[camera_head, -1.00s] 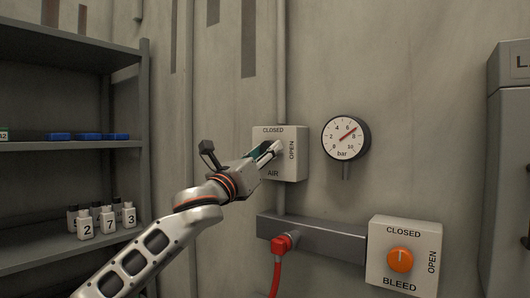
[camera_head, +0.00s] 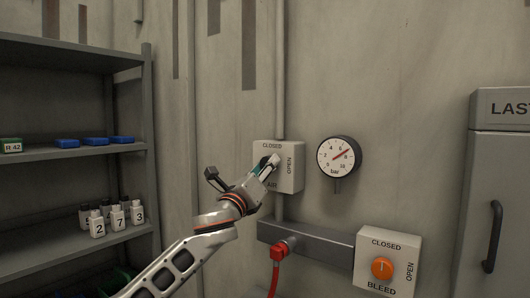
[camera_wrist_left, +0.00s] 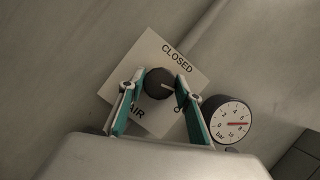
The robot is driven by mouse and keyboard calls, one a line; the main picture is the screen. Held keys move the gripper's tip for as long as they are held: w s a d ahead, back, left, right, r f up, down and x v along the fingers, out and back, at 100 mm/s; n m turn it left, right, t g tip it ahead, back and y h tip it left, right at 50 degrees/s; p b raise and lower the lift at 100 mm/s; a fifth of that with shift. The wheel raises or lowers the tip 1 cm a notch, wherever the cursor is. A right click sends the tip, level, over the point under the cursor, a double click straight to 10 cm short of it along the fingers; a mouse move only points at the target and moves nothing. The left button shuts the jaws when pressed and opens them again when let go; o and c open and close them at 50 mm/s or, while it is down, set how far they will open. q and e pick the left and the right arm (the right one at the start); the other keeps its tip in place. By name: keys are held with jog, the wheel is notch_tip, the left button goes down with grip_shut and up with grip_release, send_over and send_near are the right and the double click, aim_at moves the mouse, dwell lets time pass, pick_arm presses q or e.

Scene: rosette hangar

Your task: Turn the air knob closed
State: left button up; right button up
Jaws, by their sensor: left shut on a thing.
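The AIR panel (camera_head: 293,183) is a pale plate on the wall with CLOSED at its top and OPEN up its right side. In the head view my left gripper (camera_head: 266,165) reaches it from the lower left and hides the knob. In the left wrist view the dark round air knob (camera_wrist_left: 157,83) sits between the two teal-padded fingers of the left gripper (camera_wrist_left: 160,92), which is shut on it. Its short white mark appears to point between the CLOSED and OPEN words. The right finger covers most of OPEN. My right gripper is not in view.
A pressure gauge (camera_head: 339,157) hangs right of the panel, its red needle to the upper right. Below are a grey rail (camera_head: 310,240) with a red hose fitting (camera_head: 279,250) and the BLEED panel with an orange knob (camera_head: 382,268). A shelf (camera_head: 75,153) stands left, a cabinet (camera_head: 500,190) right.

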pick_arm(q)
jog(key=n+g+y+p, duration=0.1)
jog(key=n+p, duration=0.1)
jog(key=n, duration=0.3)
jog(key=n+g+y+p, duration=0.1)
jog(key=n+y+p, duration=0.1)
jog(key=n, duration=0.3)
jog(key=n+g+y+p, duration=0.1)
jog(key=n+y+p, duration=0.1)
jog(key=n, duration=0.4)
jog(key=shift+d, duration=0.1)
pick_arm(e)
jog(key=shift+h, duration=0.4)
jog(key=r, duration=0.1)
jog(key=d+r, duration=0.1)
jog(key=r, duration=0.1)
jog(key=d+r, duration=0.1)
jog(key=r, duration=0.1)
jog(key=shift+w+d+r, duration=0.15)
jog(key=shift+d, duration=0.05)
pick_arm(q)
jog(key=shift+g, duration=0.3)
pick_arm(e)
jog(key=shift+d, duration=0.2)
pick_arm(q)
jog(key=o, duration=1.1)
jog(key=shift+r, duration=0.1)
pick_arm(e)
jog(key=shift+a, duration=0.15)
